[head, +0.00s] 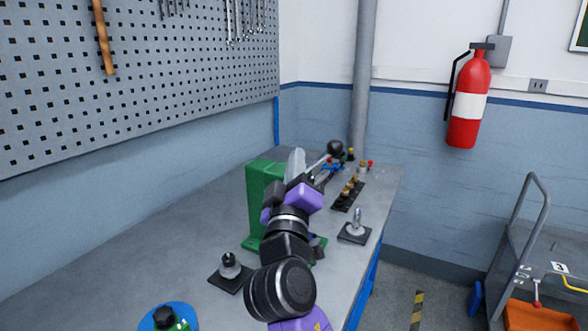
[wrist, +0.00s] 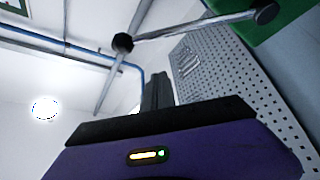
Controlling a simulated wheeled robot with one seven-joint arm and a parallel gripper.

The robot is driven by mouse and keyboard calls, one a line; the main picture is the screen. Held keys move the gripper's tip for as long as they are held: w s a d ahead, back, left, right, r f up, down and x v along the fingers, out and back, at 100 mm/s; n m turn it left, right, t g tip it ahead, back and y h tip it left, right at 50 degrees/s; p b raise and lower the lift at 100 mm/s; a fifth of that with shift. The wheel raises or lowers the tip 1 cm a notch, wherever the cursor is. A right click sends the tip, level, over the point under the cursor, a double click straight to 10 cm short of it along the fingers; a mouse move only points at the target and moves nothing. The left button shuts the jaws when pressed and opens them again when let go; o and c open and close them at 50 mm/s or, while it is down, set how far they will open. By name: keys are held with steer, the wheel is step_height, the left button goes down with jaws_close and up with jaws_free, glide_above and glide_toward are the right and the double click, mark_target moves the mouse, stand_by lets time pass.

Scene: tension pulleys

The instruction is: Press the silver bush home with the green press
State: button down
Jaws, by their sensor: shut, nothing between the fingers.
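The green press (head: 262,190) stands on the bench, partly hidden behind my arm. Its lever ends in a black ball knob (head: 335,148), up and to the right of the press; the knob also shows in the wrist view (wrist: 122,42), with the green press body (wrist: 280,22) at the top right. My gripper (head: 297,160) is beside the press, below and left of the knob. Its fingers (wrist: 157,85) are shut and empty, apart from the lever in the wrist view. I cannot make out the silver bush; the press's working spot is hidden by my arm.
A silver upright part on a dark plate (head: 355,229) stands right of my arm. A black-topped part on a dark plate (head: 230,268) stands left. A blue round holder (head: 168,318) is at the front. The left bench is clear.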

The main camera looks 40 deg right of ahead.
mark_target(314, 165)
steer(key=shift+w+d+f+p, duration=0.1)
steer(key=shift+d+f+p, duration=0.15)
steer(key=shift+d, duration=0.6)
steer(key=shift+w+d+f+p, duration=0.1)
steer(key=shift+d+p, duration=0.2)
steer(key=shift+d, duration=0.55)
steer(key=shift+w+d+f+p, duration=0.1)
steer(key=shift+d+f+p, duration=0.15)
steer(key=shift+d, duration=0.6)
steer(key=shift+s+f+m+h+b, duration=0.25)
steer(key=shift+f+b, duration=0.2)
steer(key=shift+b, duration=0.65)
steer(key=s+d+f+m+g+h+b, duration=0.1)
steer(key=f+m+b, duration=0.4)
steer(key=b, duration=1.1)
steer(key=s+g+h, duration=0.1)
steer(key=s, duration=0.1)
steer(key=shift+s+d+f+m+h, duration=0.3)
steer(key=shift+d+f+m+h, duration=0.05)
steer(key=shift+a+r, duration=0.1)
steer(key=shift+a, duration=0.05)
